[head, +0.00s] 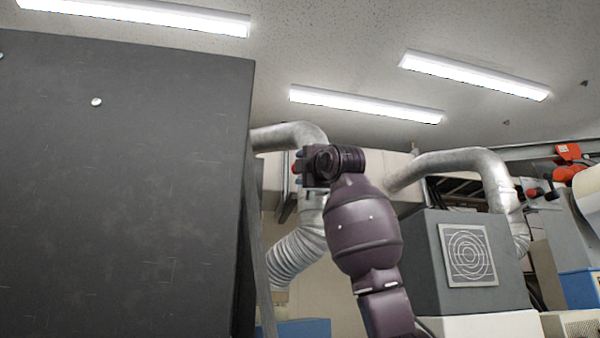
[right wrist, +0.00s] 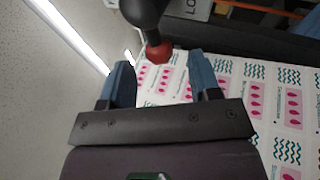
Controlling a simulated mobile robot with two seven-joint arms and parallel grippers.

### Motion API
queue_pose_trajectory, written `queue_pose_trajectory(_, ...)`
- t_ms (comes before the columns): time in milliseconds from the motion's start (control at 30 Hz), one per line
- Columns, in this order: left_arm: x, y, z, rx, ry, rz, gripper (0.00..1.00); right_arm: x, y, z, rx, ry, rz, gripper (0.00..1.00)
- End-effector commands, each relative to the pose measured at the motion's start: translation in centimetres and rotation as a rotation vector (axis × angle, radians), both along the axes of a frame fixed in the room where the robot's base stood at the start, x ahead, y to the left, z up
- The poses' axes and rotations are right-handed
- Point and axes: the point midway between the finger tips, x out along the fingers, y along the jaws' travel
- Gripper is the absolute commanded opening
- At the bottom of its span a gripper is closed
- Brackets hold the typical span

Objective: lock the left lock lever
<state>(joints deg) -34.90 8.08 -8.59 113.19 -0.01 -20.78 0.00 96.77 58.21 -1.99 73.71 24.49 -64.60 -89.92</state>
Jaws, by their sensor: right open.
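In the right wrist view, a black rounded part with a red-brown end (right wrist: 158,52) comes down from the top edge. It looks like a lever knob; I cannot tell which lever it is or its lock position. My right gripper (right wrist: 160,72) is open, with its blue fingers apart on either side of the red-brown end. The end lies between or just beyond the fingertips; I see no clear contact. In the head view, my right arm rises in the middle, and its gripper is mostly hidden behind the wrist. My left gripper is in neither view.
A printed web (right wrist: 255,105) with pink and teal patterns lies beyond the right gripper. A pale label (right wrist: 188,9) with partly visible letters is near the knob. In the head view, a large dark panel (head: 120,190) fills the left, and a grey box (head: 465,262) stands right.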

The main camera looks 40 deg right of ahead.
Motion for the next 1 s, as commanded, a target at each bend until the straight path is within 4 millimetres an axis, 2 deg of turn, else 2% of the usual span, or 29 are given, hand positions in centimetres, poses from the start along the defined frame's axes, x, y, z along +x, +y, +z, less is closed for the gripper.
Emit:
queue_pose_trajectory(200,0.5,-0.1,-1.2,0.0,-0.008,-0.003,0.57,-3.7,0.9,-1.8,-0.002,-0.002,-0.001,0.57)
queue_pose_trajectory(400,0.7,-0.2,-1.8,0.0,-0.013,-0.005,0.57,-6.3,1.5,-2.7,-0.002,-0.001,-0.001,0.57)
queue_pose_trajectory(600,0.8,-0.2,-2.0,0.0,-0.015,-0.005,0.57,-7.4,1.8,-3.0,-0.001,0.001,-0.001,0.57)
queue_pose_trajectory(1000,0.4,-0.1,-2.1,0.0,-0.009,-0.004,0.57,-7.5,1.8,-3.0,0.0,0.001,0.0,0.57)
